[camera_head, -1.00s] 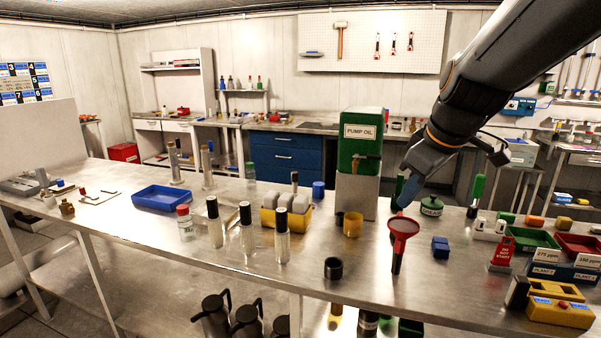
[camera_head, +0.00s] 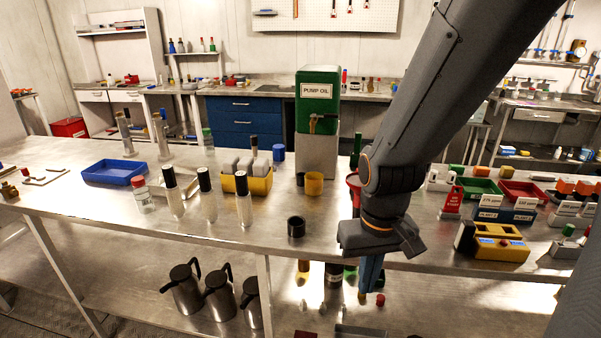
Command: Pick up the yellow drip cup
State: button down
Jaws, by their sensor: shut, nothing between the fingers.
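The yellow drip cup (camera_head: 314,184) stands upright on the steel table, just in front of the grey stand under the green pump oil tank (camera_head: 318,97). The tank's tap (camera_head: 313,124) is above the cup. My gripper (camera_head: 368,290) points down, right of the cup and nearer to me, in front of the table's front edge. Its blue fingers are shut and hold nothing. My arm hides part of the table to the right of the cup.
A red funnel (camera_head: 353,182) is mostly hidden behind my arm. A black cup (camera_head: 296,228) stands in front of the drip cup. Black-capped bottles (camera_head: 243,205) and a yellow tray (camera_head: 258,185) are to the left. A yellow device (camera_head: 492,243) is at right.

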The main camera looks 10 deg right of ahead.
aim_at(314, 182)
jog(key=z, duration=2.2)
jog(key=k, duration=0.95)
jog(key=u, duration=1.15)
jog(key=i, duration=1.5)
